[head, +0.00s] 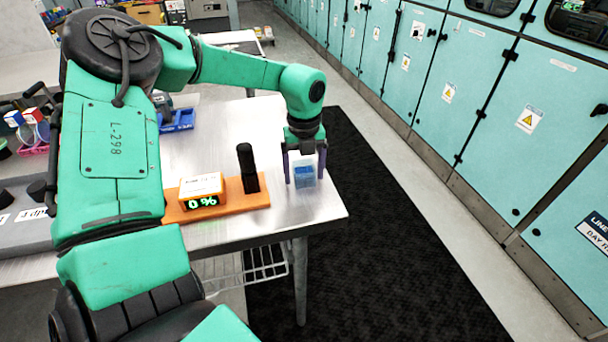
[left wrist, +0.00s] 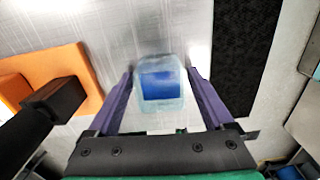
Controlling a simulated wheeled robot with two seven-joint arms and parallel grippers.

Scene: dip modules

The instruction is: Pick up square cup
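The square cup (head: 304,174) is a small translucent box with blue contents, near the right corner of the steel table. My left gripper (head: 305,178) points down over it, with one finger on each side. In the left wrist view the cup (left wrist: 160,86) sits between the two purple fingers (left wrist: 161,82) of the gripper. The fingers look open, with a narrow gap on both sides of the cup. The cup appears to stand on the table. My right gripper is not in view.
An orange base (head: 232,203) with a lit "0%" display (head: 203,202) and an upright black post (head: 247,166) stands just left of the cup. A blue bin (head: 178,121) lies farther back. The table's edge (head: 322,219) is close to the cup's front and right.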

